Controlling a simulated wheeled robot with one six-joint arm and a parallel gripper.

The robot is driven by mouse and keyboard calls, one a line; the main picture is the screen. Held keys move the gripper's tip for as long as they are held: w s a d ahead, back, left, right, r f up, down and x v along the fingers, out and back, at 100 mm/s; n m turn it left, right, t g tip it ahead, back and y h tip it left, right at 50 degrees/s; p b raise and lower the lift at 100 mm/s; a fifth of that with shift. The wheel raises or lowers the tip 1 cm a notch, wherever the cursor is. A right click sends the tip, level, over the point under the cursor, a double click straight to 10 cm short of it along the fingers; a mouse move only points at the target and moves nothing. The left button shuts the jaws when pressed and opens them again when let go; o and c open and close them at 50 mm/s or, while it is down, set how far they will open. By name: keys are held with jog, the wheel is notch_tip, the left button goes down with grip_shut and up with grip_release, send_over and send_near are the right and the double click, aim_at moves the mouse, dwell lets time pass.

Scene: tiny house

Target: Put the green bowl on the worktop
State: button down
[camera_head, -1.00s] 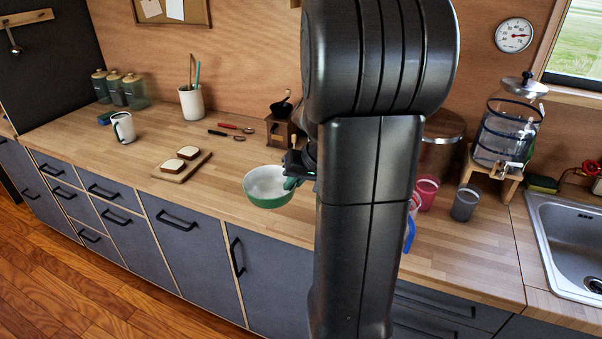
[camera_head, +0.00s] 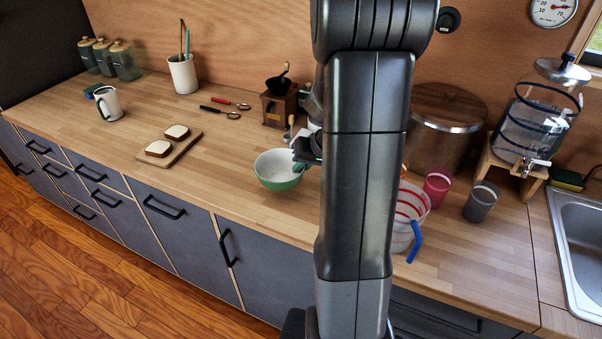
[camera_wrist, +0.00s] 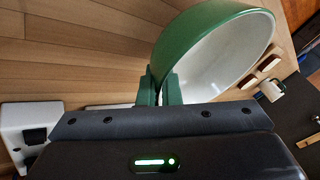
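The green bowl (camera_head: 276,170), white inside, is upright or nearly so over the front part of the wooden worktop (camera_head: 225,185). My gripper (camera_head: 305,155) is at its right side, partly hidden behind my own arm. In the wrist view the fingers (camera_wrist: 164,90) are close together at the bowl's rim, with the bowl (camera_wrist: 215,50) held between them. I cannot tell whether the bowl's base touches the worktop.
A board with bread slices (camera_head: 170,145) lies left of the bowl. A coffee grinder (camera_head: 279,105) stands behind it. A measuring jug (camera_head: 408,215), a pink cup (camera_head: 437,188) and a grey cup (camera_head: 481,202) stand to the right. The worktop just left of the bowl is clear.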

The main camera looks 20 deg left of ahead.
jog(key=shift+f, duration=1.4)
jog(key=shift+f, duration=0.15)
jog(key=c, duration=1.6)
grip_release()
jog(key=shift+r, duration=0.2)
jog(key=shift+d+r, duration=0.1)
jog(key=shift+r, duration=0.1)
jog(key=v, duration=1.1)
jog(key=shift+d+r+b, duration=0.15)
jog(key=shift+r+b, duration=0.05)
jog(key=shift+b, duration=0.2)
